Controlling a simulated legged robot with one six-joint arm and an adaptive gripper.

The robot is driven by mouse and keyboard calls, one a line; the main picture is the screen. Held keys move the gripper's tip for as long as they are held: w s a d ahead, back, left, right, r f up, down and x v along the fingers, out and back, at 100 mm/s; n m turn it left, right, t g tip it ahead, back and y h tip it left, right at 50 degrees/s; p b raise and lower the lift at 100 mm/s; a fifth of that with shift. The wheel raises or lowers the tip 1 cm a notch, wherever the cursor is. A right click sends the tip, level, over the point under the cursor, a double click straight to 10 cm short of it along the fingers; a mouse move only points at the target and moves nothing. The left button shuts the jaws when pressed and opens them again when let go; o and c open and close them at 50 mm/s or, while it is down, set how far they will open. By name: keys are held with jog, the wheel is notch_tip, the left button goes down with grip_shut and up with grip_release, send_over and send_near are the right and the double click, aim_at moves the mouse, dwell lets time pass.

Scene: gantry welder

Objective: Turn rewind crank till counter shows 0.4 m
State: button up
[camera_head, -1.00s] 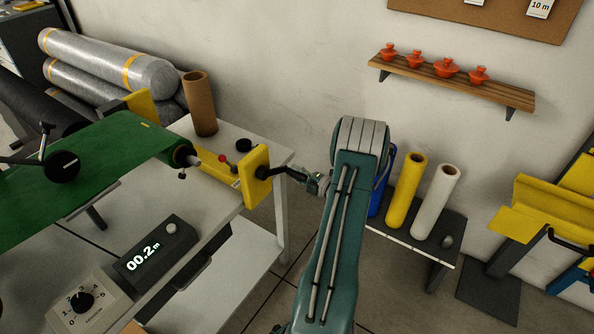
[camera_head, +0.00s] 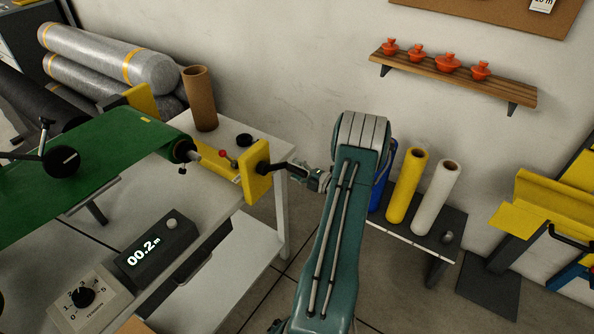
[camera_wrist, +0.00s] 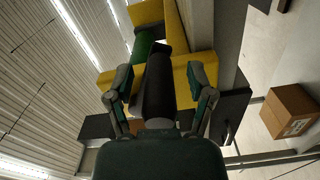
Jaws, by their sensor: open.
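The rewind crank's black arm (camera_head: 287,167) sticks out to the right from the yellow bearing block (camera_head: 257,172) at the table's end. My gripper (camera_head: 319,180) is at the crank's outer end, small and partly hidden by my arm. In the wrist view, my gripper (camera_wrist: 158,82) is open, with a finger on each side of the thick black crank handle (camera_wrist: 158,90). The handle lies between the fingers; I cannot tell whether either touches it. The counter (camera_head: 155,243) on the table reads 00.2 m.
Green sheet (camera_head: 95,165) runs across the table to the roller beside the block. A tension dial box (camera_head: 85,297) sits at front left. A low bench with a yellow roll (camera_head: 406,186) and white roll (camera_head: 436,196) stands right of my arm.

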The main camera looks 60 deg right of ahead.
jog(key=s, duration=1.2)
jog(key=shift+f, duration=0.1)
jog(key=w+n, duration=0.4)
jog(key=n, duration=0.3)
jog(key=w+n, duration=0.4)
jog(key=n, duration=0.2)
jog(key=w+n, duration=0.4)
jog(key=n, duration=0.3)
jog(key=shift+w+a+n, duration=0.1)
jog(key=shift+a+n, duration=0.05)
jog(key=shift+n, duration=0.15)
grip_shut()
